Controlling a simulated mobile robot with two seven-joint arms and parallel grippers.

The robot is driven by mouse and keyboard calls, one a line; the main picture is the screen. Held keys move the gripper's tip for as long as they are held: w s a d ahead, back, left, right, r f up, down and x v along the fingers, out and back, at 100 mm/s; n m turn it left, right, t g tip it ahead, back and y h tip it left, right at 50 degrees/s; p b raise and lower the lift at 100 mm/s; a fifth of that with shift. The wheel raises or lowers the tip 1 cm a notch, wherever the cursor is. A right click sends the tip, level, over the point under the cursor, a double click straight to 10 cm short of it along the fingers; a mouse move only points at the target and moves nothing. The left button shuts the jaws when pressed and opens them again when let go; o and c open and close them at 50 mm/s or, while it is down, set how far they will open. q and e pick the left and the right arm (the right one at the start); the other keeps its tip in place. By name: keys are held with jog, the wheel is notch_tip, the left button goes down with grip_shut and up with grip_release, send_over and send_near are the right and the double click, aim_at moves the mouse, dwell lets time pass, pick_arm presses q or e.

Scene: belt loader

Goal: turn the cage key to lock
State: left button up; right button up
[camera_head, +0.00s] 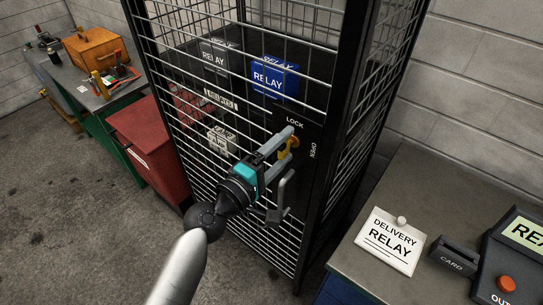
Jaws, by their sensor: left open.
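The black wire cage (225,135) stands in the middle of the view. Its dark lock plate is on the front right, marked LOCK above the key and OPEN to the right of it. The yellow key (293,142) sits in the plate and is partly hidden by my fingers, so its exact angle is hard to tell. My left gripper (287,146) reaches in from below with its jaws open at the key, one finger above and left of it. I cannot tell whether they touch. My right gripper is not in view.
A grey handle (286,190) projects just below the lock. Inside the cage are a blue relay box (275,79) and a dark relay box (218,60). A grey counter (410,205) with a delivery sign (390,240) stands right. A red cabinet (150,142) stands left.

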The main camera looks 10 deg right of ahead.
pick_arm(q)
jog(key=b+v, duration=0.3)
jog(key=v, duration=1.2)
jog(key=a+f+m+g+y+b, duration=0.1)
jog(key=a+f+y+b, duration=0.35)
jog(key=f, duration=1.45)
jog(key=a+f+m+g+y+b, duration=0.1)
jog(key=a+f+y, duration=0.55)
jog(key=f, duration=1.15)
jog(key=s+a+f+m+g+y+b, duration=0.1)
jog(key=s+a+f+m+g, duration=0.15)
jog(key=s+f, duration=0.45)
jog(key=s+a+f+m+g+b, duration=0.15)
jog(key=s+a+f, duration=0.25)
jog(key=f, duration=0.4)
jog(key=s+a+f+m+g+y+b, duration=0.1)
jog(key=s+f, duration=0.4)
jog(key=s, duration=0.5)
jog(key=s+a+f+m+g+y+b, duration=0.1)
jog(key=s+f+m+g+b, duration=0.1)
jog(key=s+f, duration=0.4)
jog(key=s+m+g, duration=0.1)
jog(key=s, duration=0.3)
jog(key=shift+f, duration=0.15)
